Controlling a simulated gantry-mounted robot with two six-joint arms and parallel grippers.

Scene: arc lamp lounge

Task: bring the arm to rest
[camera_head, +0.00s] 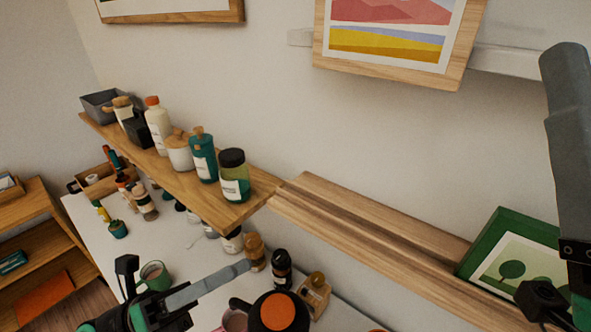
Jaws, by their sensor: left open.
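My left gripper (236,271) reaches in at the lower left from a black and green wrist. Its long grey finger points right and a little up, over the white counter, with its tip in front of a brown-capped jar (255,251). It is open, and I see nothing held in it. My right arm stands at the right edge, where a long grey part (568,150) points up in front of the wall. The frame cuts off much of it, so I cannot tell the state of its jaws.
A wooden shelf (225,216) holds bottles and jars. A lower ledge (345,205) bears a green-framed picture (487,243) beside my right arm. Below are a green mug (152,277), a dark bottle (281,268), a tan bottle (314,295) and a black container with orange top (279,312).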

